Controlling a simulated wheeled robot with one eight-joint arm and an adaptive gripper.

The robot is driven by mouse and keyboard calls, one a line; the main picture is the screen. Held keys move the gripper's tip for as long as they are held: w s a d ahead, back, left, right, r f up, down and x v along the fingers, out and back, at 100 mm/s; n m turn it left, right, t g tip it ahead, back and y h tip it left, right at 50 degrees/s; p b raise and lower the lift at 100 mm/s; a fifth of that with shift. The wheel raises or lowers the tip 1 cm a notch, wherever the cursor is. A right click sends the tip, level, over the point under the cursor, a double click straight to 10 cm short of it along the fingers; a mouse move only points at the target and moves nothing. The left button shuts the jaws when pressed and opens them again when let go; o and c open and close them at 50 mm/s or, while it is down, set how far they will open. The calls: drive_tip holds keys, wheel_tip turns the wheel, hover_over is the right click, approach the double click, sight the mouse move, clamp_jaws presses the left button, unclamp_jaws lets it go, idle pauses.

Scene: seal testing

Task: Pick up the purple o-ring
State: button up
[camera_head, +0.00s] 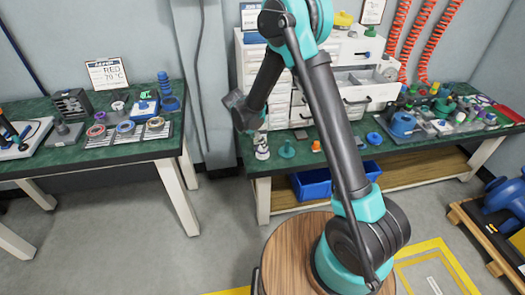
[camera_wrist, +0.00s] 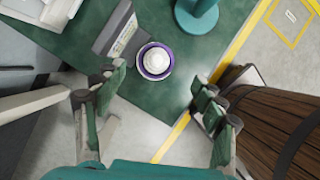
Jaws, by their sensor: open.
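In the wrist view, a purple ring (camera_wrist: 146,70) lies around a white round-topped piece (camera_wrist: 157,58) on the green bench top. This looks like the purple o-ring; whether it is loose or seated on the piece I cannot tell. My gripper (camera_wrist: 158,79) is open, with one finger to the left and one to the right of the ring, apart from it. Nothing shows between the fingers in their grip. In the head view the white piece (camera_head: 262,147) stands near the left front corner of the right bench, below my wrist.
A teal stand (camera_head: 286,149) is close beside the piece. A small tilted placard (camera_wrist: 117,32) stands on its other side. The left bench holds other rings on plates (camera_head: 125,127). White drawers (camera_head: 268,85) stand behind. Blue bins (camera_head: 311,184) sit below the right bench.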

drive_tip(key=shift+a+x, duration=0.15)
drive_tip(key=shift+x, duration=1.15)
drive_tip(key=shift+a+x, duration=0.2)
drive_tip(key=shift+x, duration=1.1)
drive_tip(key=shift+f, duration=0.1)
drive_tip(key=shift+c, duration=0.6)
drive_tip(key=c, duration=0.8)
drive_tip(key=shift+o, duration=0.2)
wheel_tip(320, 180, up, 27)
